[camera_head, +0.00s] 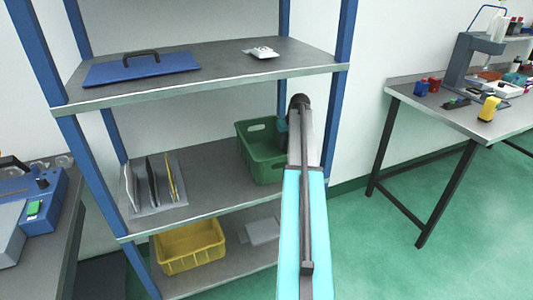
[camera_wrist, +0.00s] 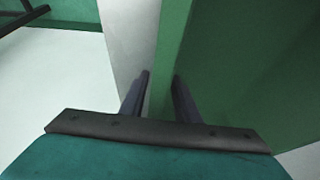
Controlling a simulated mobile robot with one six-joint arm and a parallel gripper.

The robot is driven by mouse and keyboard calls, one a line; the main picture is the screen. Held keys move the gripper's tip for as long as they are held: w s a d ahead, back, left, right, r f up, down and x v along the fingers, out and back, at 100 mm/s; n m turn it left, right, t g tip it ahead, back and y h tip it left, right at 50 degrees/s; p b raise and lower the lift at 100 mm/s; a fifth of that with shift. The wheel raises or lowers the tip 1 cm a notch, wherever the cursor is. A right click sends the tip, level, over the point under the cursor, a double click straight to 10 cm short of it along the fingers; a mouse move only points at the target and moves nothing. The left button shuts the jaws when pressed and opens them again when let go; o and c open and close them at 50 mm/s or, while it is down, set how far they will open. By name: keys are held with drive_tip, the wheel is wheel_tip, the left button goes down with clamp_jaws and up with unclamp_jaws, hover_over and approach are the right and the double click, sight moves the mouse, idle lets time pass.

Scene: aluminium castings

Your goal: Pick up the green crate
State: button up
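The green crate (camera_head: 258,150) stands on the middle shelf (camera_head: 215,185) of the rack, at its right end. My arm covers the crate's right side in the head view. In the wrist view the crate (camera_wrist: 255,70) fills the right part, and its wall edge runs up between the fingers. My gripper (camera_wrist: 161,77) is open, with one dark finger on each side of that edge. A gap shows between the fingers; I cannot tell whether either touches the wall.
A yellow crate (camera_head: 189,247) sits on the lower shelf. A rack with upright plates (camera_head: 155,188) stands left on the middle shelf. The upper shelf (camera_head: 215,60) is above, with a blue handled panel (camera_head: 140,68). A blue post (camera_head: 342,60) is close right; a workbench (camera_head: 440,105) stands beyond.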

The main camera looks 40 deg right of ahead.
idle(0.3)
clamp_jaws()
drive_tip(key=shift+r, duration=0.15)
drive_tip(key=shift+r, duration=1.1)
drive_tip(key=s+a+r+b, duration=0.1)
drive_tip(key=s+a+r, duration=0.1)
drive_tip(key=a, duration=1.4)
drive_tip(key=shift+s+r+b, duration=0.15)
drive_tip(key=shift+r+b, duration=0.15)
drive_tip(key=shift+b, duration=0.05)
drive_tip(key=shift+d, duration=0.1)
